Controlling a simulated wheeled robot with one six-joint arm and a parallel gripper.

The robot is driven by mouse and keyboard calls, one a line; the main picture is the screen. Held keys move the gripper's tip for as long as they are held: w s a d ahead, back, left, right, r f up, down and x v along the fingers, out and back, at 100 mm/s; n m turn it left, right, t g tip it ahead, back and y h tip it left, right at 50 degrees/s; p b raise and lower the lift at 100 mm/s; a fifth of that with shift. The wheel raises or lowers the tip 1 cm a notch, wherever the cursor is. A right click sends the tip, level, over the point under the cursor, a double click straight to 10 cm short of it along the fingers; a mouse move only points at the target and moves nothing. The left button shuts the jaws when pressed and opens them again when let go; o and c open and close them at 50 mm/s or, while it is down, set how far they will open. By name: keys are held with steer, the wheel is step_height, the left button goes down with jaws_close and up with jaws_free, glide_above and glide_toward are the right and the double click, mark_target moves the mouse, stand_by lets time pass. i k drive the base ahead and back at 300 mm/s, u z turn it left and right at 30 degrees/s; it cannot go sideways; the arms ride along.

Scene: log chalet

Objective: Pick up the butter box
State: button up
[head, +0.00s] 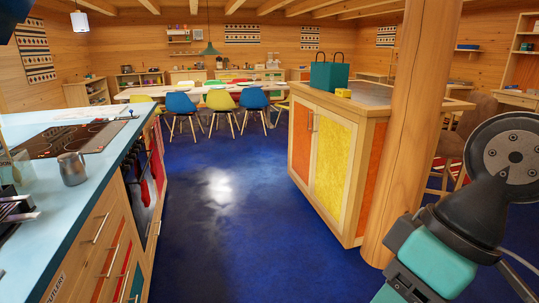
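A small yellow box (343,93) lies on the top of the wooden cabinet island, near its front edge, just right of a dark green bag. It may be the butter box; it is too small for me to read any label. My arm shows at the lower right, with teal and dark grey links, well in front of and below the island top. My gripper is not in view.
The island (335,165) has yellow and orange doors. The green bag (332,73) stands on it, and a thick wooden post (410,130) rises at its right front corner. A blue-topped counter (60,215) with a metal mug (73,168) runs along the left. Blue floor (215,240) between is clear.

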mark_target(342, 93)
steer(key=u, duration=0.35)
steer(key=i, duration=2.05)
steer(key=z, duration=0.25)
steer(key=i, duration=1.95)
steer(key=z, duration=0.65)
